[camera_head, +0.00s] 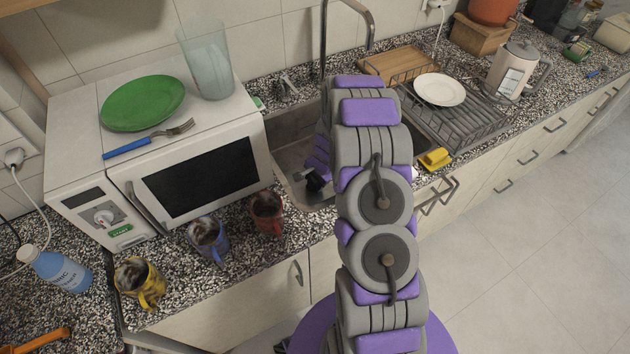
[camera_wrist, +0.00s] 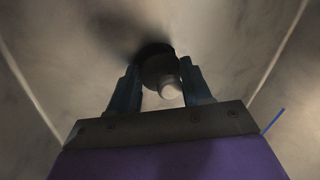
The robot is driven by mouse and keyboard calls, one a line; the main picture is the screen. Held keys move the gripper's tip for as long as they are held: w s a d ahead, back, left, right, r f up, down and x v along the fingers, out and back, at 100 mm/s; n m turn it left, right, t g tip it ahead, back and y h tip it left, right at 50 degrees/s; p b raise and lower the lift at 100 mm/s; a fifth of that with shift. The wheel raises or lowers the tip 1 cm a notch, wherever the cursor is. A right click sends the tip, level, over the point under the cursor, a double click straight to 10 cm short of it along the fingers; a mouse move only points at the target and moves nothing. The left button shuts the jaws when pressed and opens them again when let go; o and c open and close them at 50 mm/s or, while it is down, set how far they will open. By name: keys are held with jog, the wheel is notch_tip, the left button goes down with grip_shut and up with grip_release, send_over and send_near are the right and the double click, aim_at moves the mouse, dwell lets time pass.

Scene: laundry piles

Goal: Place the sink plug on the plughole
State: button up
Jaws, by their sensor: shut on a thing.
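The sink (camera_head: 290,165) is a metal basin right of the microwave, partly hidden by my arm. My gripper (camera_head: 314,181) is down inside it. In the wrist view my gripper (camera_wrist: 160,85) has two dark fingers, one on each side of the sink plug (camera_wrist: 157,67), a dark round disc with a pale grey knob towards the camera. The gripper is shut on the plug, which is over the sink floor (camera_wrist: 230,45). I cannot tell whether the plug touches the floor. The plughole cannot be made out; it may be hidden under the plug or gripper.
A microwave (camera_head: 200,180) stands left of the sink, with a green plate (camera_head: 142,103), fork and clear cup on top. Several mugs stand along the front counter edge. The tap (camera_head: 345,12) rises behind the sink. A dish rack (camera_head: 465,115) and yellow sponge (camera_head: 435,158) are right.

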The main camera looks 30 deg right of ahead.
jog(key=shift+a+f, duration=0.1)
jog(key=shift+f, duration=0.1)
jog(key=shift+s+a+f, duration=0.1)
jog(key=shift+s+f, duration=0.15)
jog(key=shift+f, duration=0.05)
